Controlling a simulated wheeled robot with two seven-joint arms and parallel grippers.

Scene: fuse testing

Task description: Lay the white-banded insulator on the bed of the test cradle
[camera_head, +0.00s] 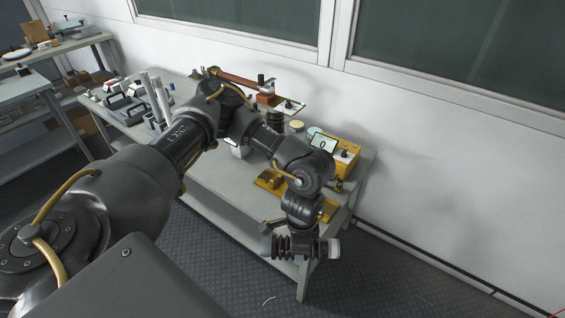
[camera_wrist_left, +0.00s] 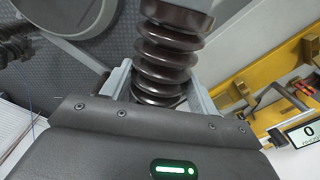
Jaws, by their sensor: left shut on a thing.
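My left gripper (camera_head: 300,240) is shut on a dark brown ribbed insulator (camera_head: 283,247). The insulator lies roughly level in the head view, with a pale white end (camera_head: 333,248) on its right. In the left wrist view its ribs (camera_wrist_left: 165,62) sit between the two grey fingers (camera_wrist_left: 162,92). The yellow test cradle (camera_head: 268,181) stands on the table, partly hidden behind my left arm. Its yellow frame (camera_wrist_left: 270,80) shows at the right of the left wrist view. The held insulator is apart from it, out past the table's front edge. My right gripper is not in view.
Another dark ribbed insulator (camera_head: 275,118) stands at the back of the grey table (camera_head: 225,185). Pale tubes and small boxes crowd its left end. The floor in front is clear.

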